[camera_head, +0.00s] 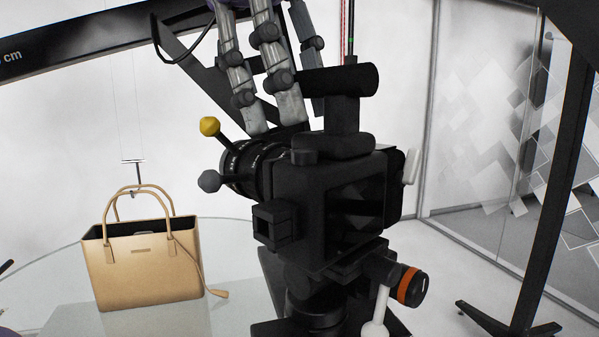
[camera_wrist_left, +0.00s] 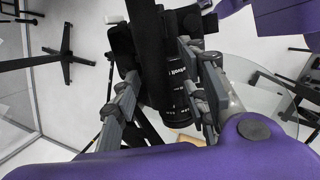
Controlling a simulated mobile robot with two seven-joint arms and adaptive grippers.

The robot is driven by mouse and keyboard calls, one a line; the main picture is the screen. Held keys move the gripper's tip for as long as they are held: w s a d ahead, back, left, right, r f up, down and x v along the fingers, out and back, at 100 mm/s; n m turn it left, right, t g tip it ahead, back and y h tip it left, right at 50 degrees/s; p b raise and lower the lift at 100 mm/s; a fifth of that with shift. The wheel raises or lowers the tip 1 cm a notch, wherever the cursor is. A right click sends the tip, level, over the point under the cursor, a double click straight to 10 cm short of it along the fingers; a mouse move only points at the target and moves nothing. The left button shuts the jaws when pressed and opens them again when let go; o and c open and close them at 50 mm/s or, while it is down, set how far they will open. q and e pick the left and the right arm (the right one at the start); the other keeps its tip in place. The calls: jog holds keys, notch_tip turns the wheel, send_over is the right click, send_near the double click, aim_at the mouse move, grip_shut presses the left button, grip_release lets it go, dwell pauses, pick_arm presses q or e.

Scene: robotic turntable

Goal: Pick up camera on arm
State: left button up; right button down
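The camera (camera_head: 345,205) is a black cine camera with a lens (camera_head: 262,160) pointing back left and a top handle (camera_head: 340,80). It sits upright on a mount with an orange-ringed knob (camera_head: 411,287). My left gripper (camera_head: 272,115) reaches down from above, its grey fingers beside the handle and over the lens. In the left wrist view the fingers (camera_wrist_left: 165,105) are spread, with the camera's dark handle and lens (camera_wrist_left: 180,80) between them. Whether any finger touches the camera is unclear. My right gripper is not in view.
A tan handbag (camera_head: 145,262) stands on a round glass turntable (camera_head: 50,287) at the left. A yellow ball-ended lever (camera_head: 209,126) and a grey one (camera_head: 209,181) stick out by the lens. A black stand (camera_head: 545,200) is at the right. Glass partitions are behind.

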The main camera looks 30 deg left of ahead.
pick_arm(q)
grip_shut()
jog(key=shift+r, duration=0.2)
dwell(0.3)
